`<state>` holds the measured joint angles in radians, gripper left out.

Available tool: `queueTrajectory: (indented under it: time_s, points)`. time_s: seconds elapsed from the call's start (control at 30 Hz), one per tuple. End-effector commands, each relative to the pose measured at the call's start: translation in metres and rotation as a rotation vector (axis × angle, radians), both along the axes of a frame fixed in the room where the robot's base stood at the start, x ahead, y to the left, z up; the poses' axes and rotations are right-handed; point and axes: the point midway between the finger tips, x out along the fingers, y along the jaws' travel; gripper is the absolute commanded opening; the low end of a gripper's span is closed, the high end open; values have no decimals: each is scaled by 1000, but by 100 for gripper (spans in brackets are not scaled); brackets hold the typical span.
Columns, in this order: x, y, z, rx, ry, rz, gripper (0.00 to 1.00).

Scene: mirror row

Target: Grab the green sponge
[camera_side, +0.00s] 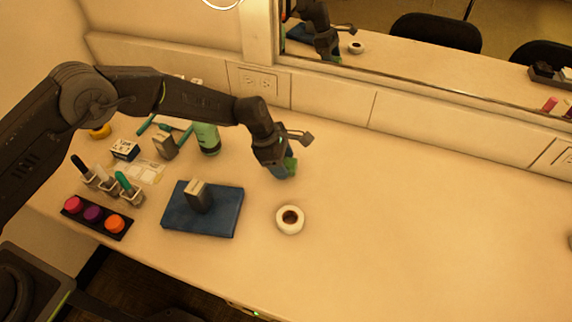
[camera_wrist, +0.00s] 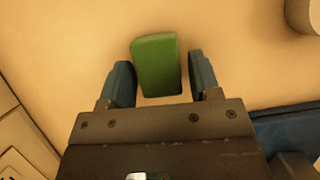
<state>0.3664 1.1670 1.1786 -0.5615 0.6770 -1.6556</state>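The green sponge (camera_side: 290,166) shows at the tip of my gripper (camera_side: 281,172) in the side view, on or just above the counter, partly hidden by the gripper. In the wrist view the green sponge (camera_wrist: 157,62) is an upright-looking rounded block between the two blue fingers of my gripper (camera_wrist: 162,78). The fingers stand apart on either side of it. A gap shows between the sponge and each finger, so the gripper is open around it.
A white tape roll (camera_side: 290,219) lies in front of my gripper. A blue book (camera_side: 215,222) with a grey block (camera_side: 199,197) on it is to the left. A green bottle (camera_side: 208,139) stands behind left. The wall (camera_side: 330,97) is close behind.

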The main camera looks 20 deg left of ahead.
Motion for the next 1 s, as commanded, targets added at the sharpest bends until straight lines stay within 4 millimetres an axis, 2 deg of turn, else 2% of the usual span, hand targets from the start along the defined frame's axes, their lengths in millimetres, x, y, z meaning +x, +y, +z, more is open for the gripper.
queueTrajectory:
  time_s: [0.03,0.37,0.63,0.77,0.87,1.0]
  points:
    - [0,0,0,0,0,0,52]
    - [0,0,0,0,0,0,21]
    - [0,0,1,0,0,0,20]
    - [1,0,9,-1,-2,0,20]
    - [1,0,20,-1,-2,0,20]
    - [1,2,47,-3,-4,0,20]
